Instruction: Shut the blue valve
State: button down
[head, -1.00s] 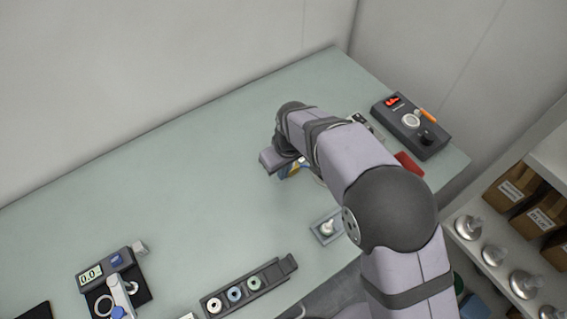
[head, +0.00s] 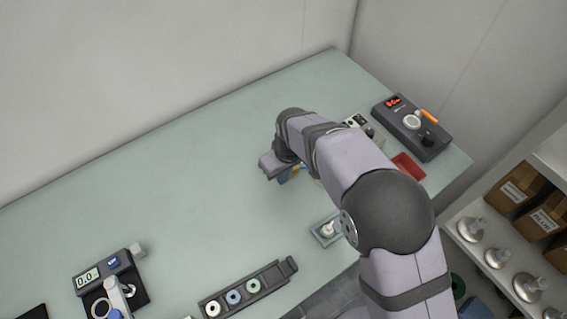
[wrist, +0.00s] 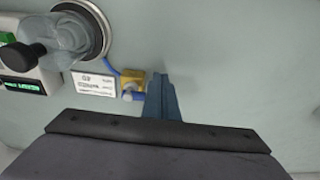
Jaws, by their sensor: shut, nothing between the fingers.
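The blue valve shows in the wrist view as a small brass-yellow block (wrist: 132,78) with a blue part (wrist: 139,97) at its lower edge. A blue tube joins it from the upper left. My gripper (wrist: 163,90) is shut and empty, its bluish fingers just right of the valve. I cannot tell whether they touch it. In the head view my gripper (head: 277,168) is low over the bench, and only a bit of yellow and blue shows beside it. The rest of the valve is hidden, and its handle position is unclear.
A glass vessel with a black knob (wrist: 22,56) and a white label (wrist: 94,84) are left of the valve. A red tray (head: 408,167) and grey control box (head: 412,127) are at right. A washer rack (head: 245,290) and scale (head: 110,281) are in front. The bench's back left is clear.

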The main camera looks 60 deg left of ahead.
jog(key=shift+a, duration=0.1)
jog(key=shift+s+a, duration=0.2)
jog(key=shift+a, duration=0.3)
jog(key=shift+s+a, duration=0.15)
jog(key=shift+a, duration=0.25)
dwell(0.4)
